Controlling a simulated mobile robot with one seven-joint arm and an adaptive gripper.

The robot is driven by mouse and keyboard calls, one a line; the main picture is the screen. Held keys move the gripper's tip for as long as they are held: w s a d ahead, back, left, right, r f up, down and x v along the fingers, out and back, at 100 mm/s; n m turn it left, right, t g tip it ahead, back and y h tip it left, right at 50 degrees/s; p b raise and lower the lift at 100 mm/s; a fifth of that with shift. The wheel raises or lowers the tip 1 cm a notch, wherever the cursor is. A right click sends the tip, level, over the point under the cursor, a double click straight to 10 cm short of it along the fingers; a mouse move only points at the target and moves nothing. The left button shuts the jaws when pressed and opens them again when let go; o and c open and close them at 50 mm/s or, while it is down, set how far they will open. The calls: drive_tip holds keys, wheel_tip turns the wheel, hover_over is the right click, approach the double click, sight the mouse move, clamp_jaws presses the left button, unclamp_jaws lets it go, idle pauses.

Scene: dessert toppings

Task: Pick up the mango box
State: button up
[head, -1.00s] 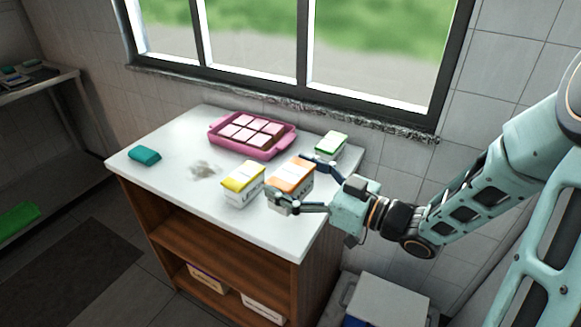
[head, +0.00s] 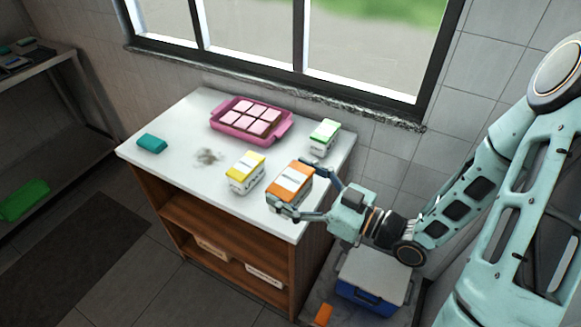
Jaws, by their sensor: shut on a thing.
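An orange-topped white box (head: 290,181), which looks like the mango box, is at the right front part of the white counter. My gripper (head: 292,190) reaches in from the right and is shut on this box, one finger on its far side and one on its near side. I cannot tell whether the box's base touches the counter. A yellow-topped box (head: 246,172) stands just left of it, apart. A green-topped box (head: 324,137) stands behind it near the window.
A pink tray (head: 216,124) with several pink squares sits at the back of the counter (head: 190,122). A teal block (head: 152,143) lies at the left, near a grey smudge. A blue cooler with a grey lid (head: 372,280) is on the floor at the right.

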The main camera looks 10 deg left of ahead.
sight(291, 192)
drive_tip(key=shift+s+r+p, duration=0.4)
drive_tip(key=shift+s+p, duration=0.3)
drive_tip(key=shift+p, duration=1.3)
drive_tip(key=shift+s+d+r+p, duration=0.15)
drive_tip(key=shift+s+r+p, duration=0.1)
drive_tip(key=shift+s, duration=0.3)
drive_tip(key=shift+s+d+r+p, duration=0.1)
drive_tip(key=shift+s+p, duration=0.15)
drive_tip(key=shift+s, duration=0.3)
